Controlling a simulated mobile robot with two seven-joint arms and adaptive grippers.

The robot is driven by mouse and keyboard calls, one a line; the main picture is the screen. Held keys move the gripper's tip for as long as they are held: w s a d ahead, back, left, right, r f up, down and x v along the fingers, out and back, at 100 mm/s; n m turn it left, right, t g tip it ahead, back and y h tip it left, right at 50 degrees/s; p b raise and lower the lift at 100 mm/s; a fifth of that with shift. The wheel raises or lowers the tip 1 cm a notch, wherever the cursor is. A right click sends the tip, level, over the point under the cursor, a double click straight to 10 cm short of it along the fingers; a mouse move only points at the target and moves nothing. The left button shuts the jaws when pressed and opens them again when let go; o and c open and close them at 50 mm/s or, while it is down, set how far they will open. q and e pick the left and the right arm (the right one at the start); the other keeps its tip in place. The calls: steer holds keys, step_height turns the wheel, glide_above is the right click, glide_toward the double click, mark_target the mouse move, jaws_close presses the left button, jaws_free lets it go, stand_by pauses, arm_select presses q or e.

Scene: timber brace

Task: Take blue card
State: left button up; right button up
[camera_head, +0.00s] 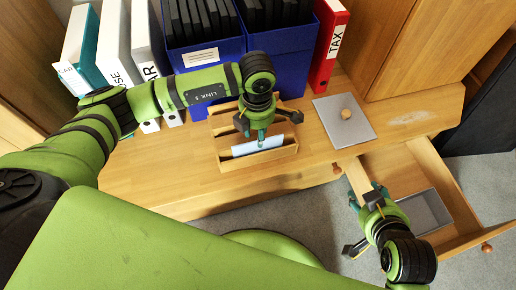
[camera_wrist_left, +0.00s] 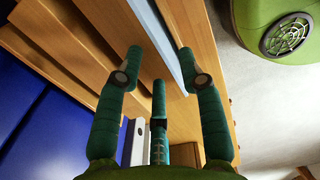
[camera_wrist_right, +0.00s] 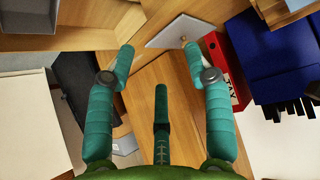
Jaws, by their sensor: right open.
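The pale blue card (camera_head: 245,149) stands in the front slot of a stepped wooden rack (camera_head: 226,164) on the desk. My left gripper (camera_head: 261,140) is pointed down over the rack, with its fingers at the card's upper edge. In the left wrist view the card (camera_wrist_left: 172,32) shows as a light blue strip near the right-hand finger, and the fingers (camera_wrist_left: 158,54) are apart. My right gripper (camera_head: 366,194) is at the desk's front edge by the open drawer. In the right wrist view its fingers (camera_wrist_right: 158,47) are spread and empty.
An open drawer (camera_head: 462,205) at the right holds a grey tray (camera_head: 428,212). A grey plate with a round knob (camera_head: 334,131) lies on the desk right of the rack. Blue file boxes (camera_head: 281,70), white binders (camera_head: 115,44) and a red TAX binder (camera_head: 326,50) stand behind.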

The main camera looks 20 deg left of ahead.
mark_target(258, 149)
arm_select(q)
step_height(258, 149, down, 4)
steer(key=shift+r+b, duration=0.25)
steer(key=shift+b, duration=0.15)
jaws_close()
arm_select(e)
steer(key=w+a+r+t+y, duration=0.1)
steer(key=w+a+r+t, duration=0.1)
steer(key=w+r+t, duration=0.1)
steer(key=shift+w+a+r+t, duration=0.15)
steer(key=shift+w+r+t, duration=0.25)
steer(key=shift+r, duration=0.3)
